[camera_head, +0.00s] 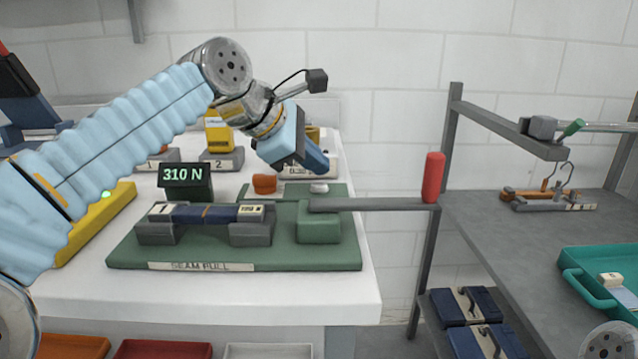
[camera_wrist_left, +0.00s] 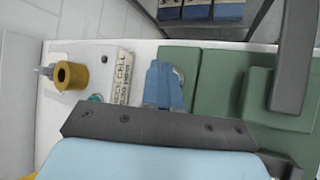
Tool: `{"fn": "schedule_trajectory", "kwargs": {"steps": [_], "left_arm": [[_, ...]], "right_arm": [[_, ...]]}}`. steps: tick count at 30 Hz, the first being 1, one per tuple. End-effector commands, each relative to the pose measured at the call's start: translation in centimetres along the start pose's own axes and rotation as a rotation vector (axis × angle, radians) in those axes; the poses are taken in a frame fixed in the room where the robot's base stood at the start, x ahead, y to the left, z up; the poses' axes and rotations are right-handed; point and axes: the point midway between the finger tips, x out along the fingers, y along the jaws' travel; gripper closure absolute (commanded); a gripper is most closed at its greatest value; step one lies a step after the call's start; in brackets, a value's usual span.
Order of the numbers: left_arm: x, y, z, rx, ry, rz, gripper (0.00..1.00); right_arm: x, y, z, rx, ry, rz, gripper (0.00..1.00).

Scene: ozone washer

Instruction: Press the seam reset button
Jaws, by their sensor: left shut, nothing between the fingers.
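The green seam pull rig (camera_head: 200,258) stands on the white table, with a strip clamped across two grey blocks and a display (camera_head: 187,178) reading 310 N. An orange knob (camera_head: 264,183) and a pale round button (camera_head: 319,188) sit at its back; no legible label shows which is the reset button. My left gripper (camera_head: 316,165) is shut and empty, pointing down just above the pale button. In the left wrist view, the closed fingers (camera_wrist_left: 163,88) partly cover a pale round piece (camera_wrist_left: 179,74) beside the green base (camera_wrist_left: 212,72). Contact cannot be told. My right gripper is out of view.
A grey lever bar (camera_head: 375,204) with a red handle (camera_head: 433,177) reaches right from the rig. A grey shelf rack (camera_head: 480,220) stands to the right, holding a teal tray (camera_head: 575,272). A yellow block (camera_head: 100,220) lies at the left.

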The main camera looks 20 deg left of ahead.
Motion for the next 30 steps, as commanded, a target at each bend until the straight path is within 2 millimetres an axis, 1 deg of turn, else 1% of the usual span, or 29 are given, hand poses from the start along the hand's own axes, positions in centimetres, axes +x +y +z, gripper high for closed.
{"fn": "schedule_trajectory", "kwargs": {"steps": [13,22,30], "left_arm": [[0.01,-0.01,-0.01,0.0,0.0,0.0,1.0],[0.59,-0.45,-0.44,0.0,0.001,-0.001,1.0],[0.57,-0.43,-0.43,0.0,0.0,0.0,1.0]], "right_arm": [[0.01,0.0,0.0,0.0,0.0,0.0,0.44],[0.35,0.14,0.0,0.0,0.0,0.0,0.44],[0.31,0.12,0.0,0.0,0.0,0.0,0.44]]}}
